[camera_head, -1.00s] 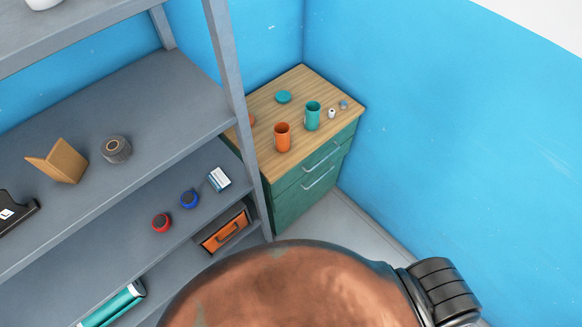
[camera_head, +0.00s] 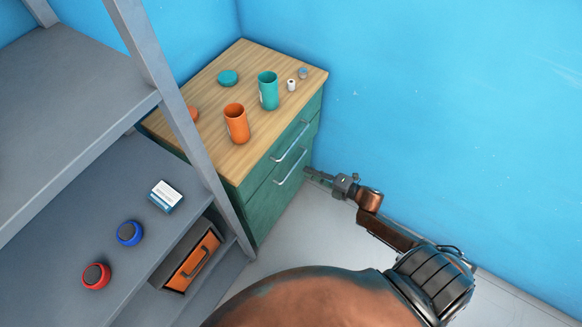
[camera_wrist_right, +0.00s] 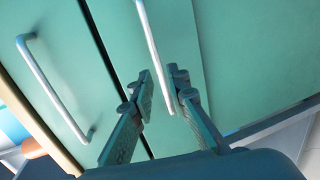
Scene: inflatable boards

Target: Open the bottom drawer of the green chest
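The green chest (camera_head: 267,213) with a wooden top stands in the corner. Its two drawers look shut, each with a silver bar handle. The bottom drawer handle (camera_head: 291,168) is the lower one; in the right wrist view this handle (camera_wrist_right: 153,45) runs down the middle. My right gripper (camera_head: 314,175) is close to the chest front, by the right end of that handle. In the right wrist view my right gripper (camera_wrist_right: 163,85) is open, its fingers apart, with the handle's end appearing between them; contact cannot be told. My left gripper is not in view.
An orange cup (camera_head: 236,124), a teal cup (camera_head: 268,91) and small items stand on the chest top. A grey shelf rack (camera_head: 70,185) is close on the left. The blue wall (camera_head: 430,130) is on the right. Grey floor is bare before the chest.

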